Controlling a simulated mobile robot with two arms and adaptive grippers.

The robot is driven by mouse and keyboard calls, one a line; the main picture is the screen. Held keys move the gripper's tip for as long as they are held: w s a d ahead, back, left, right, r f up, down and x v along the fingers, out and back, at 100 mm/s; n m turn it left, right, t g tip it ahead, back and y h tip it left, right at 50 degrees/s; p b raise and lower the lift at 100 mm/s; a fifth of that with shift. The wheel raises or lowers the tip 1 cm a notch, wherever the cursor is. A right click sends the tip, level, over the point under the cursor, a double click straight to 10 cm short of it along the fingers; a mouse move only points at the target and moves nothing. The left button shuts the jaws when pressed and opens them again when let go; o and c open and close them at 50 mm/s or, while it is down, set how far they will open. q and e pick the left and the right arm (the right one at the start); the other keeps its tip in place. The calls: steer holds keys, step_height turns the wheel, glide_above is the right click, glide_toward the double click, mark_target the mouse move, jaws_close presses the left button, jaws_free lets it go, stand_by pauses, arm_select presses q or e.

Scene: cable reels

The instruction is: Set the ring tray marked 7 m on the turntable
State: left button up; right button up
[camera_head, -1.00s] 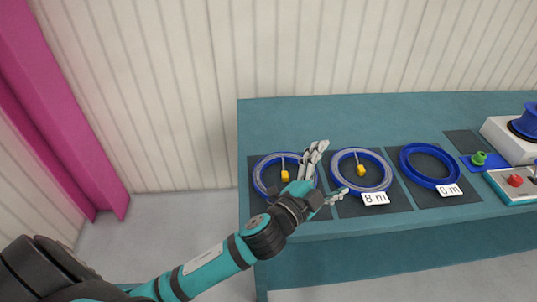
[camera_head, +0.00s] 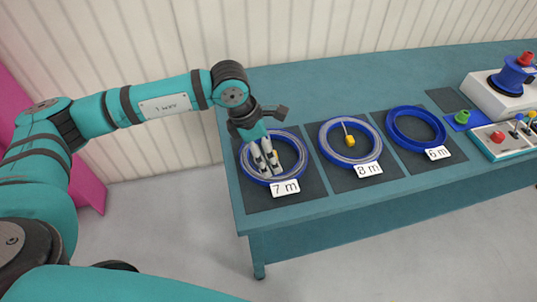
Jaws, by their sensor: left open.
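The ring tray marked 7 m (camera_head: 284,188) is a blue ring with a grey cable coil in it, lying on the leftmost dark mat of the teal table. A yellow piece inside it is partly hidden by my fingers. My left gripper (camera_head: 265,164) points down over the middle and left part of this ring, with its fingers apart. I cannot tell whether the fingers touch the tray. The turntable (camera_head: 505,88) is at the right edge, a white box with a blue spool and a red knob on top. My right gripper is not in view.
A similar ring tray marked 8 m (camera_head: 368,169) lies on the middle mat, with cable and a yellow piece. An empty blue ring marked 6 m (camera_head: 437,153) lies right of it. A green knob (camera_head: 462,117) and a control box (camera_head: 510,138) stand near the turntable. The table's back is clear.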

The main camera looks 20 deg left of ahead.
mark_target(284, 183)
arm_select(q)
steer(key=p+x, duration=0.3)
steer(key=x, duration=1.3)
steer(key=shift+r, duration=0.1)
steer(key=shift+d+f, duration=0.2)
steer(key=shift+f, duration=0.45)
steer(key=shift+c, duration=0.4)
steer(key=c, duration=1.6)
steer(key=o, duration=1)
steer(key=c, duration=1.1)
steer(key=shift+w+r, duration=0.1)
steer(key=shift+w, duration=0.05)
steer(key=shift+c, duration=0.2)
steer(key=shift+r, duration=0.1)
